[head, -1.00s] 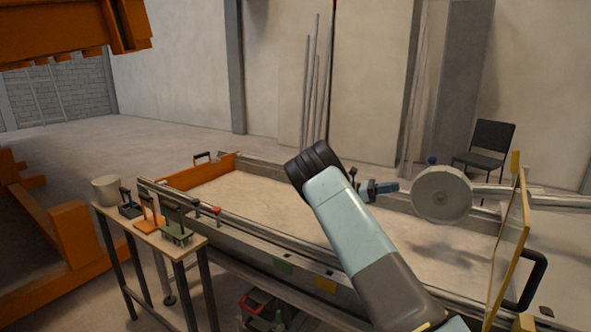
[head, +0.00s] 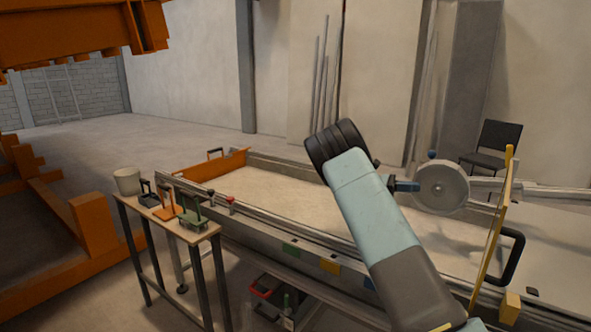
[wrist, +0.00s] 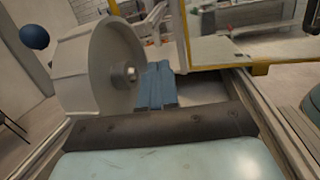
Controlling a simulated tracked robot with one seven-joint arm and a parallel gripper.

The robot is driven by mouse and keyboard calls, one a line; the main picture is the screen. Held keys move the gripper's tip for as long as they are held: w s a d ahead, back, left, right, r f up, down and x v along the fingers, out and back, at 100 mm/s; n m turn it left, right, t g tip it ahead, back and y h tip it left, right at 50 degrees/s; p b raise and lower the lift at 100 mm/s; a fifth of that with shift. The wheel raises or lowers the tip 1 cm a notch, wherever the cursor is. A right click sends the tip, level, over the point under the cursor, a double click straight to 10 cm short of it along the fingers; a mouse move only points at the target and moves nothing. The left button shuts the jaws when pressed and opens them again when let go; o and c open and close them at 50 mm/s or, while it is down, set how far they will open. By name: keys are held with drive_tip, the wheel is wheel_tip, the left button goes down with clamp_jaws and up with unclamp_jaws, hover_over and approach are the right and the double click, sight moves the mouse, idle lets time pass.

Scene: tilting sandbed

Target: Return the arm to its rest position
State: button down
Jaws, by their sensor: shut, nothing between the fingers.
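My arm rises from the lower right of the head view, with its teal link bent at a black ribbed joint. My gripper (head: 411,187) shows small and blue beyond the arm, at the left of the grey handwheel (head: 441,188). Its fingers are shut and empty. In the wrist view, the fingers of my gripper (wrist: 155,75) lie together, just right of the handwheel (wrist: 100,68). I cannot tell whether they touch the wheel. The black joint hides part of the forearm in the head view.
The sandbed (head: 290,194) stretches behind my arm. A yellow-edged panel (head: 494,224) stands at its right end. A small tool table (head: 180,226) is at the left, with a white bucket (head: 127,181). Orange steelwork (head: 80,30) hangs upper left. A chair (head: 492,143) stands behind.

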drive_tip(key=s+r+m+t+y, duration=0.25)
drive_tip(key=s+r+y, duration=0.2)
drive_tip(key=s, duration=0.45)
drive_tip(key=s+r+m+t+y, duration=0.2)
drive_tip(key=s+r+m+y, duration=0.15)
drive_tip(key=s+y, duration=0.45)
drive_tip(key=s+a+r+m+t+y, duration=0.1)
drive_tip(key=s+a+m+t, duration=0.1)
drive_tip(key=s+a, duration=0.3)
drive_tip(key=s+a+r+m+t+y, duration=0.2)
drive_tip(key=s+a+t, duration=0.2)
drive_tip(key=s, duration=1)
drive_tip(key=s+a+r+m+t+y, duration=0.2)
drive_tip(key=s+a, duration=0.4)
drive_tip(key=s, duration=0.3)
drive_tip(key=shift+s+r+m+t, duration=0.2)
drive_tip(key=shift+r+m+t, duration=0.1)
drive_tip(key=shift+t, duration=0.35)
